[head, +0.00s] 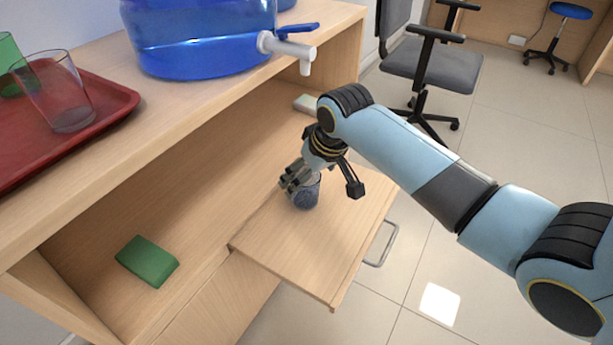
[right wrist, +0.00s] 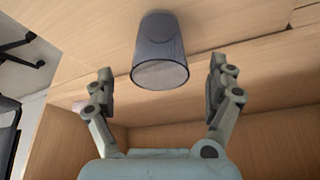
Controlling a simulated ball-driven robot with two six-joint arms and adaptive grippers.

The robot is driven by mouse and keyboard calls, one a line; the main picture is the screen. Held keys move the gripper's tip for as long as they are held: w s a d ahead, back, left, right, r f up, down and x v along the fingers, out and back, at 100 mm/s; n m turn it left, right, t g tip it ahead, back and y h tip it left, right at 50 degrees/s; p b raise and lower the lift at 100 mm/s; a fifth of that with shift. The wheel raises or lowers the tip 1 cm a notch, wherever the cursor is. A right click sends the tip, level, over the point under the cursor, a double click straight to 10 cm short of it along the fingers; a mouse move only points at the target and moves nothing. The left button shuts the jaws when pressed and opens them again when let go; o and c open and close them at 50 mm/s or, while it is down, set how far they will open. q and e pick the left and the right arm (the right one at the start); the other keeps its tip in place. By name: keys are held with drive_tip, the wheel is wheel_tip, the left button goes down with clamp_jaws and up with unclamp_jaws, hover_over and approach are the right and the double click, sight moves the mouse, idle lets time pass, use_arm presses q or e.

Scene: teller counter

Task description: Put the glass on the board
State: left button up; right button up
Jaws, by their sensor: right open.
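The blue-grey glass (head: 307,196) stands on the pull-out wooden board (head: 300,245), near its inner part. It also shows in the right wrist view (right wrist: 160,45), its rim toward the camera and wood behind it. My right gripper (head: 322,187) is open above and around the glass, partly hiding it in the head view. In the right wrist view, its fingers (right wrist: 161,72) are spread on either side of the glass, with a visible gap on both sides. My left gripper is not in view.
A red tray (head: 110,108) with a clear glass (head: 62,95) and a green one (head: 12,60) is on the upper counter. A blue water container (head: 200,45) with a white tap stands there too. A green block (head: 147,262) lies on the lower shelf. The board's front area is clear.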

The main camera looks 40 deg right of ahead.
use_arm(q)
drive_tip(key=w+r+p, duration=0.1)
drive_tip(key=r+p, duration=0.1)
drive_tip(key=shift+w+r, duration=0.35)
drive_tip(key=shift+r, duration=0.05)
use_arm(e)
drive_tip(key=v, duration=0.7)
drive_tip(key=shift+r, duration=0.25)
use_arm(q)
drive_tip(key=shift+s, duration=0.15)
use_arm(e)
drive_tip(key=shift+s, duration=0.1)
